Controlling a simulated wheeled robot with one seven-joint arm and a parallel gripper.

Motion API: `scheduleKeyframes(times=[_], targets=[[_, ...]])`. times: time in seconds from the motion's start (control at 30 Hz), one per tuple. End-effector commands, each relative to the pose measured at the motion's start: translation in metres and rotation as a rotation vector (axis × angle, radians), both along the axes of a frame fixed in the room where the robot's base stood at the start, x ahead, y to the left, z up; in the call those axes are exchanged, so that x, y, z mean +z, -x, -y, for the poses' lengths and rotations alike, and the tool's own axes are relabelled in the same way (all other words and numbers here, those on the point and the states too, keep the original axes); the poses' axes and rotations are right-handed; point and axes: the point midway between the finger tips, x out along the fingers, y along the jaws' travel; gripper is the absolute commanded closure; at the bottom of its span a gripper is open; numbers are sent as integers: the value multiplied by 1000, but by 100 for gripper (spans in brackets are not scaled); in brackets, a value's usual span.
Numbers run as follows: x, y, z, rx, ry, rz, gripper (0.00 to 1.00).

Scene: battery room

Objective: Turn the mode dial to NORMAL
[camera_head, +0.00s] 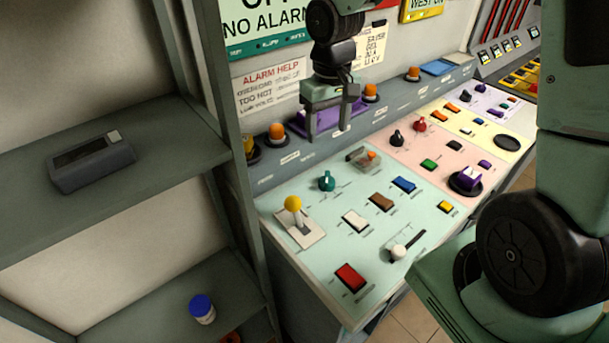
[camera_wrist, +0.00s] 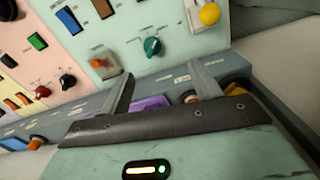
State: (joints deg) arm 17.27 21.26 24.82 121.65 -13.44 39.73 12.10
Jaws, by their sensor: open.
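The sloped control panel holds several rotary knobs, and their labels are too small to read, so I cannot tell which is the mode dial. A teal knob (camera_head: 327,181) sits on the mint section; it also shows in the wrist view (camera_wrist: 153,47). A black knob (camera_head: 397,138) and a red knob (camera_head: 420,124) sit on the pink section; the wrist view shows the black (camera_wrist: 68,82) and red (camera_wrist: 42,92) ones too. My gripper (camera_head: 327,136) is open and empty, over the panel's back ledge, apart from every knob. Its fingers (camera_wrist: 158,72) point towards the teal knob in the wrist view.
A yellow-topped lever (camera_head: 293,204), a white-knobbed lever (camera_head: 399,250) and a covered orange switch (camera_head: 365,157) stand near the teal knob. Orange lamps (camera_head: 277,131) line the back ledge. A grey shelf (camera_head: 150,190) stands at the left.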

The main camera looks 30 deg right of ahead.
Motion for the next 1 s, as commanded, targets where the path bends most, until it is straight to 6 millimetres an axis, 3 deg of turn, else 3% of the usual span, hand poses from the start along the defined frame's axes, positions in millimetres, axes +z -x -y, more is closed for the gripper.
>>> scheduleKeyframes(times=[0.03, 0.13, 0.37, 1.0], targets=[[-3, -8, 16, -37, 0, -1, 37], [-7, -17, 32, -72, 2, 0, 37], [-26, -19, 37, -80, 3, -3, 37], [-153, -17, 35, -76, 2, -4, 37]])
